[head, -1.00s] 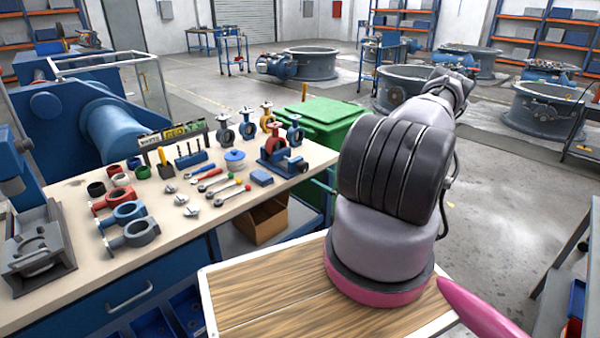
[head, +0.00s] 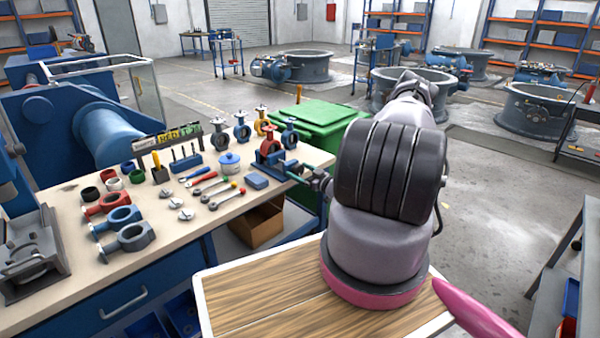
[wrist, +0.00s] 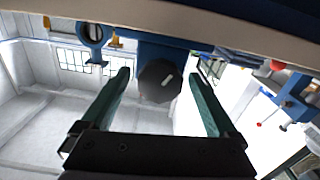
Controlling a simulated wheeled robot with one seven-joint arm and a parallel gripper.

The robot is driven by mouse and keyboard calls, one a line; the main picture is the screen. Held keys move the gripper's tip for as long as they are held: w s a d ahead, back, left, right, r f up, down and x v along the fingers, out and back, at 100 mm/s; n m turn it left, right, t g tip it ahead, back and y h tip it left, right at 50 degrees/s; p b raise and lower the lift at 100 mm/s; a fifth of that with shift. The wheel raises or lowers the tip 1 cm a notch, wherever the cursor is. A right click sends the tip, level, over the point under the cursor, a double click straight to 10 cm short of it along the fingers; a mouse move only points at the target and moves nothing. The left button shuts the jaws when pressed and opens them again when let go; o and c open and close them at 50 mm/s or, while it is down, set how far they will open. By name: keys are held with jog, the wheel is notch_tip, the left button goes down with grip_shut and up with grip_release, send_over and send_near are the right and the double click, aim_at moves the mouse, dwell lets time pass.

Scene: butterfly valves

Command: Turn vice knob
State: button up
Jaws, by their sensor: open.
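The small vice (head: 284,160), blue with a red valve part at it, stands at the near right end of the workbench. Its dark, many-sided knob (wrist: 157,82) with a pale mark shows in the wrist view, on the end of a blue body. My gripper (wrist: 159,73) is open, with one green finger on each side of the knob. Gaps show on both sides, and I see no contact. In the head view my gripper (head: 319,182) is a small part beside the vice's right side, partly hidden by my arm. The knob is hard to make out there.
A green bin (head: 320,122) stands behind the vice, and a cardboard box (head: 258,222) sits below the bench top.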

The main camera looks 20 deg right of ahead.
jog(key=c, duration=1.4)
jog(key=shift+n, duration=0.3)
